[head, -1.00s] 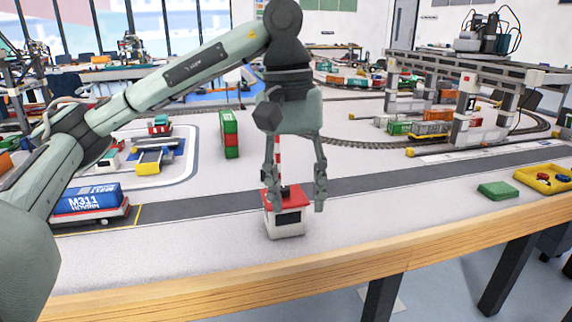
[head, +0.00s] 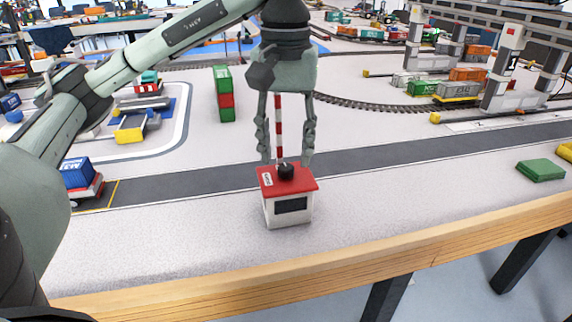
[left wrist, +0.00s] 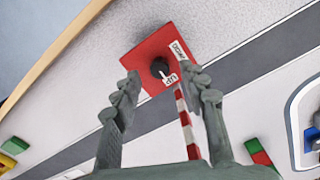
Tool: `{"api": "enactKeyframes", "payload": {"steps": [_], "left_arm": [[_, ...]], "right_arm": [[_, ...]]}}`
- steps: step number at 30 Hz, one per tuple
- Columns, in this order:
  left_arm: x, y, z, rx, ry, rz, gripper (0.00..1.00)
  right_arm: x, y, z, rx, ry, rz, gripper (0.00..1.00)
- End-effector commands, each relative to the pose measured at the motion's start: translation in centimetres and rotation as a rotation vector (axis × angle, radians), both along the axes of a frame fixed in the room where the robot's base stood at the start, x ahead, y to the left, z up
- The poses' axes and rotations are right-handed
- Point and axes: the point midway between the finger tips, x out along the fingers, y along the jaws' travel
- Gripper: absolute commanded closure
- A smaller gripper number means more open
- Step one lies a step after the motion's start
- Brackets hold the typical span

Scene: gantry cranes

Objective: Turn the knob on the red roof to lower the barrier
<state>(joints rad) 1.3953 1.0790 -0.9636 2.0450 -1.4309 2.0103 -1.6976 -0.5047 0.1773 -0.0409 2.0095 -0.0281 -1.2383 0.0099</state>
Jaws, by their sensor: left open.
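A small white booth (head: 288,212) with a red roof (head: 306,183) stands near the table's front edge. A round black knob (head: 286,171) sits on the roof. My right gripper is in neither view.
A dark road strip (head: 190,184) runs behind the booth. A truck with a blue container (head: 78,172) is at left; stacked green and red containers (head: 224,95) stand further back. A green block (head: 541,170) lies at right. The table front (head: 400,255) is clear.

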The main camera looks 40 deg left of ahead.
Motion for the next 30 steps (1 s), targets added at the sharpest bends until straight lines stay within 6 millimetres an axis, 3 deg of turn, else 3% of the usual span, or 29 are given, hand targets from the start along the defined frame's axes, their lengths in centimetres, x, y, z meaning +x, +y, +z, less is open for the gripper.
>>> {"api": "enactKeyframes", "payload": {"steps": [6,15,26,30], "left_arm": [[0.0,0.0,-2.3,0.000,0.000,0.000,0.57],[0.0,0.0,-2.5,0.000,-0.001,0.000,0.57],[0.0,0.0,-2.5,0.000,-0.001,0.000,1.00],[0.0,0.0,-2.5,0.000,-0.001,0.001,1.00]], "right_arm": [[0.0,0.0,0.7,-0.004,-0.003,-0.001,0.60],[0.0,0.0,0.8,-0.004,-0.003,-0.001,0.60],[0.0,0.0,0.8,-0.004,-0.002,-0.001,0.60],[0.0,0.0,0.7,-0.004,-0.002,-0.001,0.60]]}}
